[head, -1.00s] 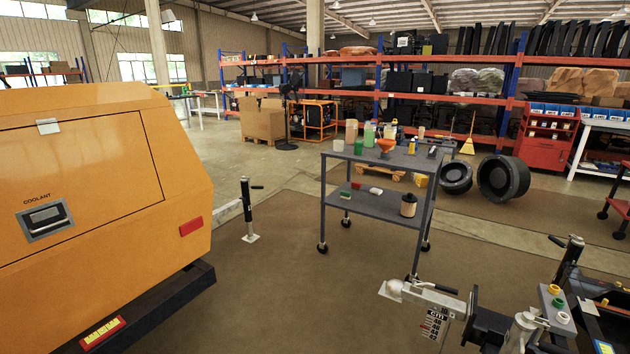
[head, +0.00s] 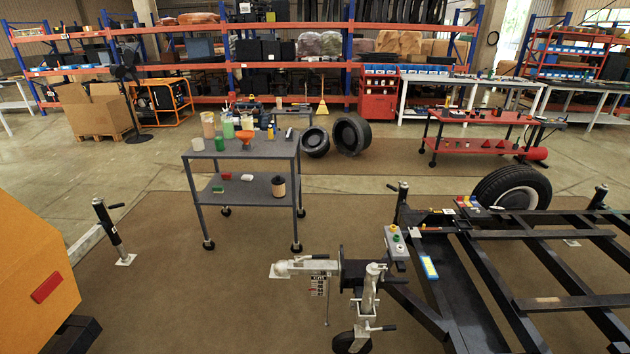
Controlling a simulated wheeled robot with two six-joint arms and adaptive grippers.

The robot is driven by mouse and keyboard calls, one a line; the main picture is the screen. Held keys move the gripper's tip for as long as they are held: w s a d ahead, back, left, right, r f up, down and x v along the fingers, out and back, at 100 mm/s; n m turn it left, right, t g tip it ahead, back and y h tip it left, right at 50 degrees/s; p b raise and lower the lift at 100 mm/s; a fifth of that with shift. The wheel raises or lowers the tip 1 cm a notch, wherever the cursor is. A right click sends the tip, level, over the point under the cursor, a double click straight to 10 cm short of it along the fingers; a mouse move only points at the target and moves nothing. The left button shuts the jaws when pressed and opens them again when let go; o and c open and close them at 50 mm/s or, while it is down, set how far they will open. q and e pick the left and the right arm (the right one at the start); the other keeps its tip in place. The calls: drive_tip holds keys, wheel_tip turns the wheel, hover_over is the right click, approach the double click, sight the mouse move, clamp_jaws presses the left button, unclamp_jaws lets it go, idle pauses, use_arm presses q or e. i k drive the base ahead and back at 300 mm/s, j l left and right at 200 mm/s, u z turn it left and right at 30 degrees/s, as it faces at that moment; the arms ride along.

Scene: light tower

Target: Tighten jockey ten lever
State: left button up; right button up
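A trailer's silver jockey stand (head: 369,292) stands upright beside the drawbar, at the lower middle of the head view. Its small dark wheel (head: 352,342) is partly cut off by the bottom edge. A short dark-tipped handle (head: 382,328) sticks out to the right low on the stand. I cannot tell whether this is the named lever, or whether it is tight. Neither of my grippers is in view.
The black trailer frame (head: 455,290) fills the lower right, with a grey button box (head: 396,246) on it. A grey cart (head: 242,149) with bottles stands behind the coupling. An orange machine (head: 30,270) is at the left.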

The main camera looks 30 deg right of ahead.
sight(368, 329)
drive_tip(key=z, duration=0.85)
